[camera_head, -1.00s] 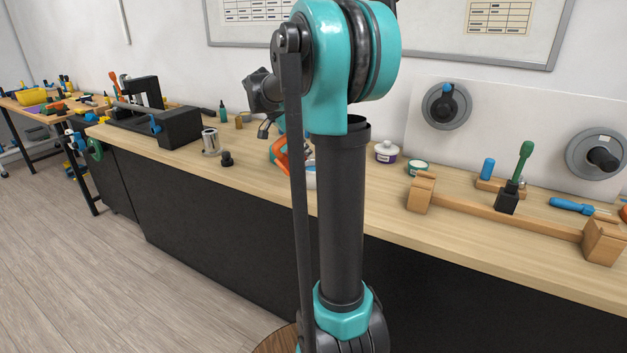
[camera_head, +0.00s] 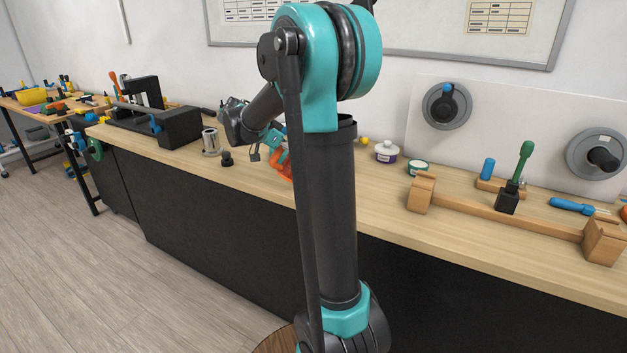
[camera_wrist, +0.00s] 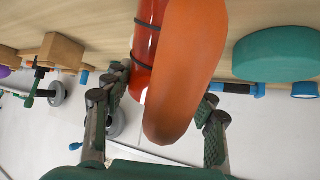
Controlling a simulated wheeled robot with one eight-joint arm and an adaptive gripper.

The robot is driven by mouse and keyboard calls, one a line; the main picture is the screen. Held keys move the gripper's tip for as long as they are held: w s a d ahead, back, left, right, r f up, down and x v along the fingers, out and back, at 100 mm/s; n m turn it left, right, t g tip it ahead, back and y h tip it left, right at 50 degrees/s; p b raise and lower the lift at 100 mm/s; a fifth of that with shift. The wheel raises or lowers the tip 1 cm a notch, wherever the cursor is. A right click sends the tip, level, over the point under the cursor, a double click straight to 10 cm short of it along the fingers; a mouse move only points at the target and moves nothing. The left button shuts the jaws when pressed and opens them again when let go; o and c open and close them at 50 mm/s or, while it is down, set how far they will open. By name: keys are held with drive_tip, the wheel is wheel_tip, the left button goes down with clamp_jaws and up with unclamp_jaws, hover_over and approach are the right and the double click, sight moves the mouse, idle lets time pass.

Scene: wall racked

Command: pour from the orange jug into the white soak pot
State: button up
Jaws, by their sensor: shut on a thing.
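The orange jug (camera_head: 284,167) shows only in part in the head view, just left of my upright arm link, which hides the rest. My gripper (camera_head: 272,149) is at the jug, over the bench. In the wrist view the jug's broad orange part (camera_wrist: 188,70) lies between the fingers of my gripper (camera_wrist: 165,108), which is shut on it; a red-orange part with dark bands is behind. The jug looks tilted in the wrist view; its mouth is not clear. I cannot make out the white soak pot for certain; my arm hides part of the bench near the jug.
A white tub with a purple band (camera_head: 387,152) and a green-rimmed tin (camera_head: 417,168) stand right of my arm. A metal can (camera_head: 210,141) and black knob (camera_head: 227,159) stand to the left. A wooden fixture (camera_head: 500,215) lies along the right of the bench.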

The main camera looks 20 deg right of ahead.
drive_tip(key=shift+r, duration=3.45)
drive_tip(key=shift+h, duration=0.6)
drive_tip(key=shift+t+h, duration=0.3)
drive_tip(key=shift+h, duration=2)
drive_tip(key=shift+t+h, duration=0.3)
drive_tip(key=shift+h, duration=0.7)
drive_tip(key=s+a+r, duration=0.2)
drive_tip(key=s+r, duration=0.1)
drive_tip(key=s, duration=0.6)
drive_tip(key=shift+s, duration=0.4)
drive_tip(key=shift+s+a, duration=0.1)
